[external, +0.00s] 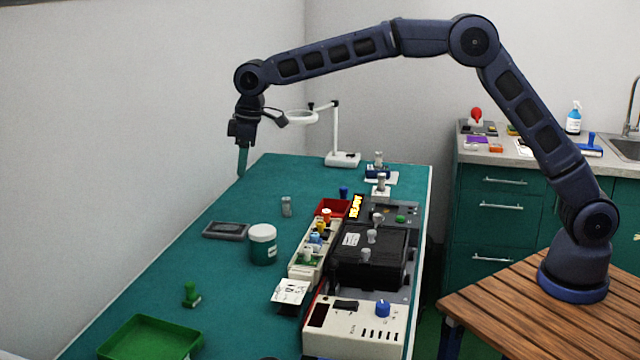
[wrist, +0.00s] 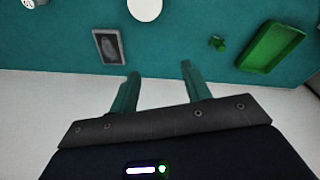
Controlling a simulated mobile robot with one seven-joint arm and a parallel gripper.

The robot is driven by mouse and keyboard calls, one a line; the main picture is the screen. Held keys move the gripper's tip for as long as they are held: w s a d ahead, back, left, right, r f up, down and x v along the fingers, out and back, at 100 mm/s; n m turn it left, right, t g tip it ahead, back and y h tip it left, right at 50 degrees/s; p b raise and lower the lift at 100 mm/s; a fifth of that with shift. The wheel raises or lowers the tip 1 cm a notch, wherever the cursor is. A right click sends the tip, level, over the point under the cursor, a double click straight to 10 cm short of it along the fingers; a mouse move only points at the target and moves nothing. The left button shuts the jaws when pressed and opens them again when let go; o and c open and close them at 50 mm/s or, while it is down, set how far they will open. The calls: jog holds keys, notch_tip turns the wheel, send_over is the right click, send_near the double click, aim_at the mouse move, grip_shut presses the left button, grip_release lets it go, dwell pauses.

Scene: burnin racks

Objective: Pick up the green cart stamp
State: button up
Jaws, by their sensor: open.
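A small green stamp (external: 191,294) with a knob handle stands on the teal table top, just behind the green tray (external: 150,338). It also shows in the wrist view (wrist: 217,42), to the right of and beyond my fingers, beside the tray (wrist: 272,47). My gripper (external: 242,165) is open and empty, high near the far left edge of the table and well apart from the stamp. In the wrist view my gripper's two green fingers (wrist: 160,72) stand spread with nothing between them.
A grey ink pad (external: 226,230) and a white-lidded green jar (external: 263,244) stand mid-table. Rack equipment (external: 368,255) and several other stamps line the right side. A magnifier lamp (external: 335,130) stands at the back. A wall borders the left. Table around the green stamp is mostly clear.

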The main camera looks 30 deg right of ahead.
aim_at(190, 284)
jog(key=s+a+f+n, duration=0.1)
jog(key=s+a+f, duration=0.2)
jog(key=a+f, duration=0.3)
jog(key=s+a+f+n, duration=0.1)
jog(key=s+a+f, duration=0.3)
jog(key=a+f, duration=0.2)
jog(key=s+a+f+n, duration=0.1)
jog(key=s+a+f, duration=0.2)
jog(key=a+f, duration=0.4)
jog(key=shift+s+f+g, duration=0.2)
jog(key=shift+s+g, duration=0.05)
jog(key=shift+g, duration=0.15)
jog(key=shift+w+a+f, duration=0.1)
jog(key=shift+f, duration=0.8)
jog(key=shift+w+a+f, duration=0.15)
jog(key=shift+f, duration=0.7)
jog(key=shift+w+a+f, duration=0.1)
jog(key=shift+f, duration=0.8)
grip_shut()
